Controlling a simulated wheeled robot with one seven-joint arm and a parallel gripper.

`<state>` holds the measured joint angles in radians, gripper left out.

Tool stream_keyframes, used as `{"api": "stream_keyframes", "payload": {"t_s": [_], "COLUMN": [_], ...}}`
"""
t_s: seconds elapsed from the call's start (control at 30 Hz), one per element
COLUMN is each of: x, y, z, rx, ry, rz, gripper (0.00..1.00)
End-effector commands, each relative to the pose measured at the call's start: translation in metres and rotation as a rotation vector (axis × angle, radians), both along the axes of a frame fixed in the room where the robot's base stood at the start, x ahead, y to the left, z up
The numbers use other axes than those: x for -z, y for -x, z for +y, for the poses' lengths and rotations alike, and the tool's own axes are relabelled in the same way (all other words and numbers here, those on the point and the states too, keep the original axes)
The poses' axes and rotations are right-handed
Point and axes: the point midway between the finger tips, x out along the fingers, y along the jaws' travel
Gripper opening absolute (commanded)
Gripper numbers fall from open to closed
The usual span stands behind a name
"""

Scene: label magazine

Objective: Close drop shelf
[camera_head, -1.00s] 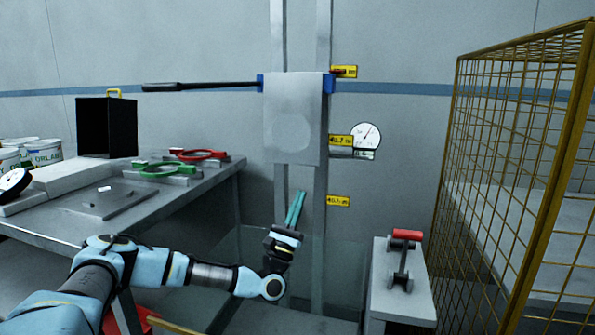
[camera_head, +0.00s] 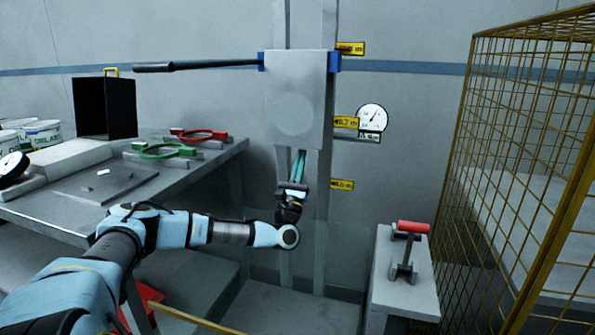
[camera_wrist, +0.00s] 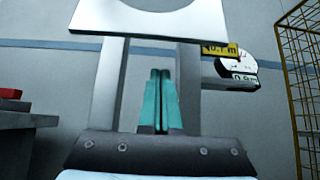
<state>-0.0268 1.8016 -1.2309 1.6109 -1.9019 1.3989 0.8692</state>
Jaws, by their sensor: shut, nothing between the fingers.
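A flat grey panel (camera_head: 310,75) with a pale disc hangs upright between two blue brackets on a vertical rail frame; it looks like the drop shelf. In the wrist view its lower part (camera_wrist: 90,20) fills the top of the picture. My gripper (camera_head: 299,152) points up, its teal fingers shut together and empty. The fingertips are at the panel's lower edge in the head view. In the wrist view the fingertips (camera_wrist: 160,70) stand between the two rails, below the panel. I cannot tell whether they touch it or are slightly behind it.
A dark bar (camera_head: 200,66) extends left from the left bracket. Yellow height labels (camera_head: 346,122) and a round gauge (camera_head: 372,117) are right of the rails. A workbench (camera_head: 60,215) is left. A stand with a red-handled lever (camera_head: 410,228) and a yellow cage (camera_head: 500,130) are right.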

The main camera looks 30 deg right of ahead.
Motion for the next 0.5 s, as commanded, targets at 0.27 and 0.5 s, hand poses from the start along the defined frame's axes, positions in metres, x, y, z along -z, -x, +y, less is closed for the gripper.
{"api": "stream_keyframes", "payload": {"t_s": [0.27,0.5], "x": [-0.024,-0.024], "y": [-0.002,0.015], "z": [0.000,0.014], "rx": [0.001,0.001], "ry": [0.000,-0.001], "rz": [0.002,0.002], "gripper": [0.00,0.00]}}
